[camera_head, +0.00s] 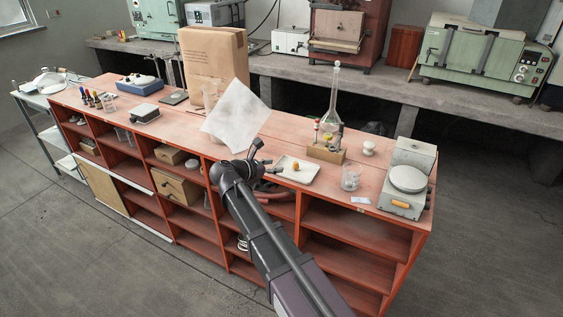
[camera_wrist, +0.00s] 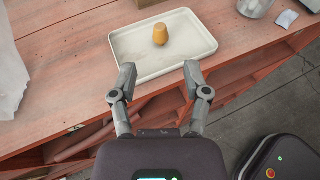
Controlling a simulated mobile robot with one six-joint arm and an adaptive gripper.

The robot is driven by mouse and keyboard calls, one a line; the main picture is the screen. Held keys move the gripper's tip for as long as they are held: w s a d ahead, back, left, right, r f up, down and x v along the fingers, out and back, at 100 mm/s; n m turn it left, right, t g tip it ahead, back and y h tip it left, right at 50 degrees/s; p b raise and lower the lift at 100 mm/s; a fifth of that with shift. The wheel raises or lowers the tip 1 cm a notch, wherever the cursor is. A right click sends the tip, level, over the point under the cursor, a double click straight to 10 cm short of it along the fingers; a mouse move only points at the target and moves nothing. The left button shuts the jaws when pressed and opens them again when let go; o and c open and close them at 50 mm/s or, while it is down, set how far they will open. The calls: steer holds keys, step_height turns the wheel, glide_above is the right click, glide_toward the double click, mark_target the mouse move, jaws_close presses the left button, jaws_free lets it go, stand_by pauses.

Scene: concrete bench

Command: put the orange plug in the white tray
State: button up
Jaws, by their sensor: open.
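The orange plug (camera_head: 295,167) is inside the white tray (camera_head: 308,179) on the red bench top. In the wrist view the plug (camera_wrist: 160,36) rests on the tray's floor near its middle, apart from the rims, and looks upright. The tray (camera_wrist: 180,65) is shallow with a raised rim. My gripper (camera_head: 266,159) is at the near left side of the tray in the head view. In the wrist view my gripper (camera_wrist: 160,75) is open and empty, its two fingers apart at the tray's near edge. Nothing touches the plug except the tray.
A wooden block with small bottles (camera_head: 326,151) stands behind the tray, near a tall glass flask (camera_head: 331,110). A glass beaker (camera_head: 350,178) and a balance (camera_head: 405,185) are to the right. A white sheet (camera_head: 236,118) and a paper bag (camera_head: 213,62) are to the left.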

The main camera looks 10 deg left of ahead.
steer(key=shift+s+a+r, duration=0.25)
steer(key=shift+s+a, duration=0.2)
steer(key=shift+s, duration=0.05)
